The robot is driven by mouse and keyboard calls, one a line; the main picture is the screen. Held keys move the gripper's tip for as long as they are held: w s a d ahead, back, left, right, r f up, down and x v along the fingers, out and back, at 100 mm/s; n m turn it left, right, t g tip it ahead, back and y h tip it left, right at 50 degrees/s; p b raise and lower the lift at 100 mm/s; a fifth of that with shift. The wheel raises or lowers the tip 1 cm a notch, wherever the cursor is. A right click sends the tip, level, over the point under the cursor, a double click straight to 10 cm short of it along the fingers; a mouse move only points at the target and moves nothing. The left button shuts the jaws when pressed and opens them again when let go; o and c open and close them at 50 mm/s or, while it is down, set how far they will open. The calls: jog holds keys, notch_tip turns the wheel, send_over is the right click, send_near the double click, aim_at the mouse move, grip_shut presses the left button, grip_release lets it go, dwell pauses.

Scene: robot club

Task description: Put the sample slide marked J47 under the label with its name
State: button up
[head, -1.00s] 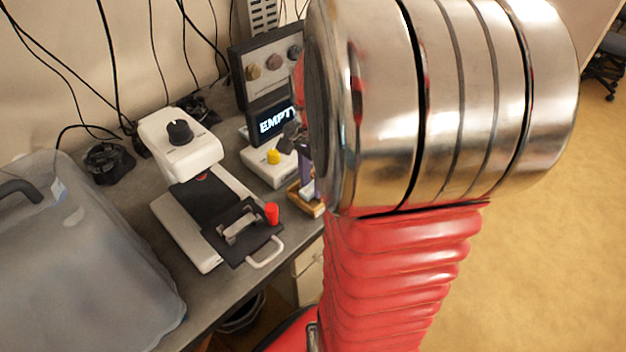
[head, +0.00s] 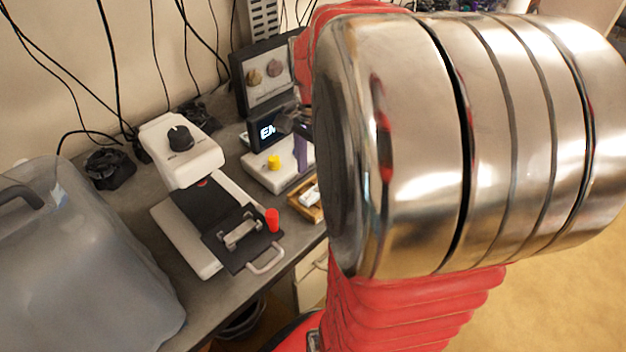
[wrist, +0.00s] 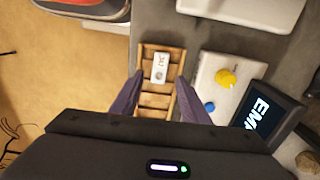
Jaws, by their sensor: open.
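A small white slide (wrist: 160,67) lies in the upper part of a wooden rack (wrist: 145,102) in the wrist view. Its dark marking is small and turned, and looks like J47. My gripper (wrist: 158,93) is open, with its two purple fingers on either side of the rack and the slide between and beyond their tips. Nothing is held. In the head view the rack (head: 294,201) and a white slide (head: 311,196) show beside my arm, and a purple finger of my gripper (head: 301,152) shows above them. I cannot make out a name label.
A white device with a yellow knob (wrist: 226,78) and a screen reading EM (wrist: 262,112) stands right of the rack. A microscope-like device (head: 182,150) with a red knob and a grey translucent case (head: 90,270) stand left on the bench. Cables hang behind.

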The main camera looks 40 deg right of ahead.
notch_tip(320, 180, up, 6)
jog(key=shift+f, duration=0.1)
jog(key=shift+a, duration=0.1)
dwell(0.6)
jog(key=s+a+n+t, duration=0.1)
jog(key=a+n+t, duration=0.1)
jog(key=a+n, duration=0.4)
jog(key=s+a+n+t, duration=0.1)
jog(key=a+n, duration=0.4)
jog(key=a, duration=0.4)
jog(key=s+a+n+t, duration=0.2)
jog(key=a+n, duration=0.4)
jog(key=a, duration=0.1)
jog(key=shift+a+n+t, duration=0.3)
jog(key=shift+a, duration=0.1)
